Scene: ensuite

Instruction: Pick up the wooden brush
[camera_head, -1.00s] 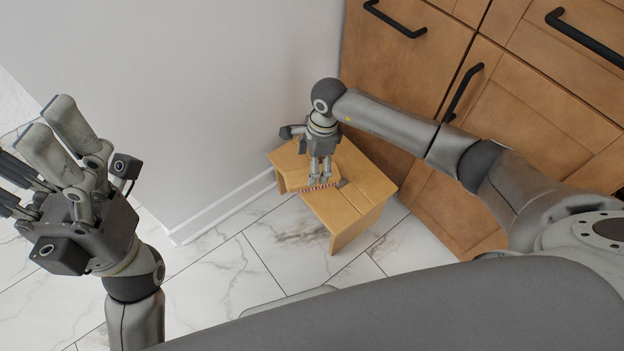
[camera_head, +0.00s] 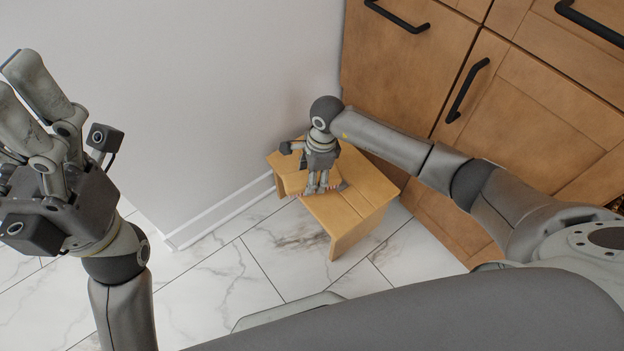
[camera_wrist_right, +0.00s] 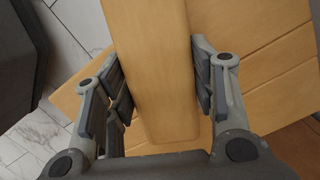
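The wooden brush (camera_wrist_right: 160,75) is a pale, smooth wooden block in the right wrist view, lying between the finger pads of my right gripper (camera_wrist_right: 163,88). The pads lie along both of its long sides and appear to touch it, so the gripper looks shut on it. In the head view my right gripper (camera_head: 322,187) points down over the stool's top; its fingers and wrist cover much of the brush there. The brush's far end runs out of the wrist view.
A small wooden stool (camera_head: 362,198) stands on the marble-tiled floor (camera_head: 240,270) below my right gripper. A white wall (camera_head: 190,100) is close behind and left of it. Wooden cabinets (camera_head: 400,75) with black handles stand at the right, beside my right arm. Floor in front of the stool is clear.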

